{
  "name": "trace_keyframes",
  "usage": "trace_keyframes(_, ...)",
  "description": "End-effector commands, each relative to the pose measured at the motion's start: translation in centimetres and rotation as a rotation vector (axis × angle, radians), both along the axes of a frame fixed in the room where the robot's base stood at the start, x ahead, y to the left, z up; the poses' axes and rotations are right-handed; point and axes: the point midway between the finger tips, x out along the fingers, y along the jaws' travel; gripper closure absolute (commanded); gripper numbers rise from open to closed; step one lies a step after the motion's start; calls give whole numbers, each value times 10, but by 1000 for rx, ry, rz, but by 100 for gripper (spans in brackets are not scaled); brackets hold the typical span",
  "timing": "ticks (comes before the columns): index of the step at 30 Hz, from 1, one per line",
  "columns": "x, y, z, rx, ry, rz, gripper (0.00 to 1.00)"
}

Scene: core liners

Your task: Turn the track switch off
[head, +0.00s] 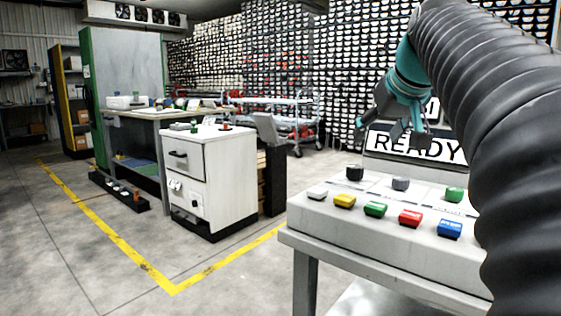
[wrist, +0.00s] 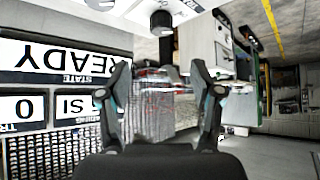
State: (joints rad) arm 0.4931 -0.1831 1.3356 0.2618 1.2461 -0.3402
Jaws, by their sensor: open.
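A grey-white control console (head: 330,208) stands on a table at the right of the head view. Its back row has a black knob (head: 354,172), a grey knob (head: 400,183) and a green button (head: 455,194). I cannot tell which control is the track switch, as the labels are too small to read. A display panel (head: 415,146) behind them reads READY; it is upside down in the wrist view (wrist: 60,62). My gripper (head: 390,138) is open and empty, above and behind the back row. Its two fingers are apart in the wrist view (wrist: 162,85), touching nothing.
The console's front row holds white, yellow (head: 344,201), green, red (head: 410,218) and blue buttons. A white cabinet (head: 215,180) and a workbench (head: 150,113) stand to the left. Open floor with yellow lines (head: 110,235) lies between. Racks of core liners (head: 270,60) fill the back wall.

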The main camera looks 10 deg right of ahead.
Motion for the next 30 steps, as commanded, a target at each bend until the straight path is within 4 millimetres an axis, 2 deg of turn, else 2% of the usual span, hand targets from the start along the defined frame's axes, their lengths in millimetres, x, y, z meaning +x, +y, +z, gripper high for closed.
trace_keyframes(5,12,3,-12,0,2,11,35)
trace_keyframes(21,80,0,-80,0,2,20,35)
trace_keyframes(30,98,-4,-96,-1,1,16,35)
